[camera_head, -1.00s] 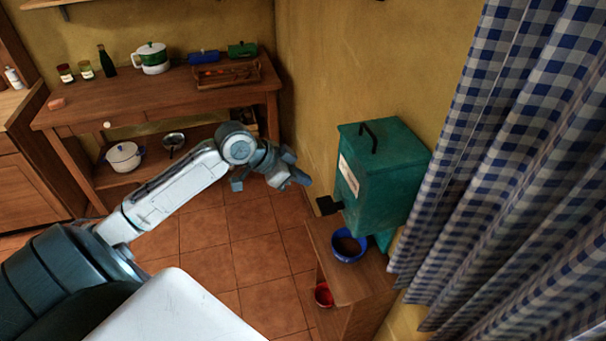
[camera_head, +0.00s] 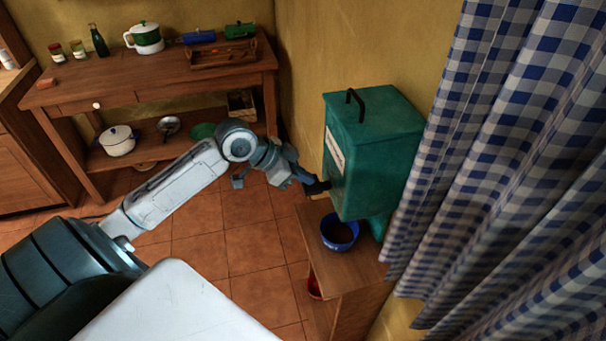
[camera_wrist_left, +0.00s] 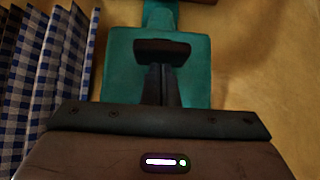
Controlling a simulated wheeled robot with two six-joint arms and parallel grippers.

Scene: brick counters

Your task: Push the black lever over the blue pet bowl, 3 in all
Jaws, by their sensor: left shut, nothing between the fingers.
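The teal dispenser (camera_head: 378,150) stands on a small wooden stand, with a label on its front. Its black lever (camera_head: 319,188) sticks out low on the front, above and slightly left of the blue pet bowl (camera_head: 339,245). The bowl holds something dark brown. My left gripper (camera_head: 308,180) is shut and empty, with its fingertips right at the lever. In the left wrist view the shut fingers (camera_wrist_left: 162,84) point at the dark lever pad (camera_wrist_left: 162,51); I cannot tell whether they touch it. My right gripper is not in view.
A red bowl (camera_head: 314,286) sits low under the stand (camera_head: 345,278). A checked curtain (camera_head: 480,150) hangs close on the dispenser's right. A wooden table (camera_head: 160,85) with pots and jars stands at the back left. The tiled floor between is clear.

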